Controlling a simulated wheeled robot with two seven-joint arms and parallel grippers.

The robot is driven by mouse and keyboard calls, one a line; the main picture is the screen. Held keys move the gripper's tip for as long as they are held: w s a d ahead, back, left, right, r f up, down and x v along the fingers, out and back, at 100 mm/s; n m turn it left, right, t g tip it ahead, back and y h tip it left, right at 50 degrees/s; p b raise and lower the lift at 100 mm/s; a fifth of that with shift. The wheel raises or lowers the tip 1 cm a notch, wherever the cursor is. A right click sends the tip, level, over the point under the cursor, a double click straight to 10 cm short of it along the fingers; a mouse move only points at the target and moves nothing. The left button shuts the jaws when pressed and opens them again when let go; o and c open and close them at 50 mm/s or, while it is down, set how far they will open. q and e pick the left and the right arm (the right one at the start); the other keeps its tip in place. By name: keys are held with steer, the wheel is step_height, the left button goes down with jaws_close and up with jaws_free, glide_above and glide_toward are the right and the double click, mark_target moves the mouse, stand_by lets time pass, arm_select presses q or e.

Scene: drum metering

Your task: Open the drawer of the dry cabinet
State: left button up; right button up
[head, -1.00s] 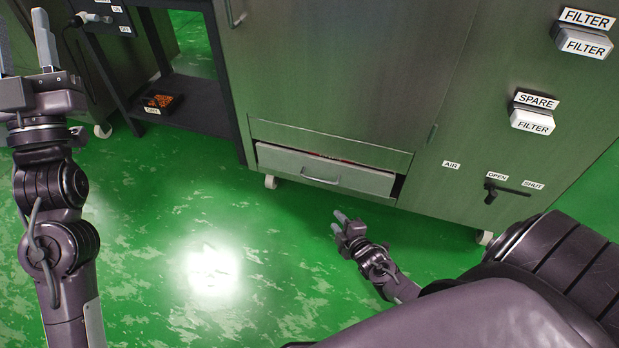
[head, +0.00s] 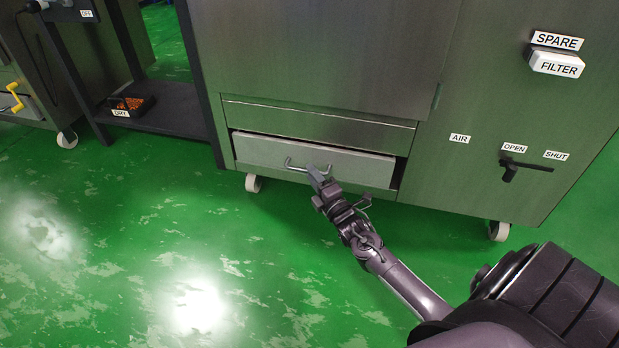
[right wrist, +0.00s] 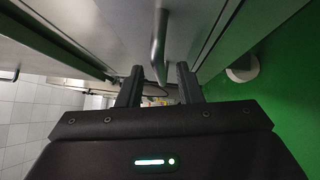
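The metal cabinet (head: 325,50) has a pale grey drawer (head: 255,152) low in its front, with a bar handle (head: 290,163). A dark gap shows at the drawer's right end. My right gripper (head: 318,176) is at the handle's right part, in front of the drawer. In the right wrist view the two fingers (right wrist: 160,76) are apart, and the handle (right wrist: 160,38) reaches down between their tips; I cannot tell whether they touch it. My left gripper is out of view.
A black rack (head: 165,122) with a tray (head: 132,105) labelled DRY stands to the left. A valve lever (head: 525,165) between OPEN and SHUT labels and a SPARE FILTER block (head: 556,63) are on the cabinet's right. Green floor (head: 130,230) is clear in front.

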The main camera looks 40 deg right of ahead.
steer(key=shift+w+d+r+b, duration=0.1)
steer(key=shift+w+b, duration=0.35)
steer(key=shift+w, duration=0.75)
jaws_close()
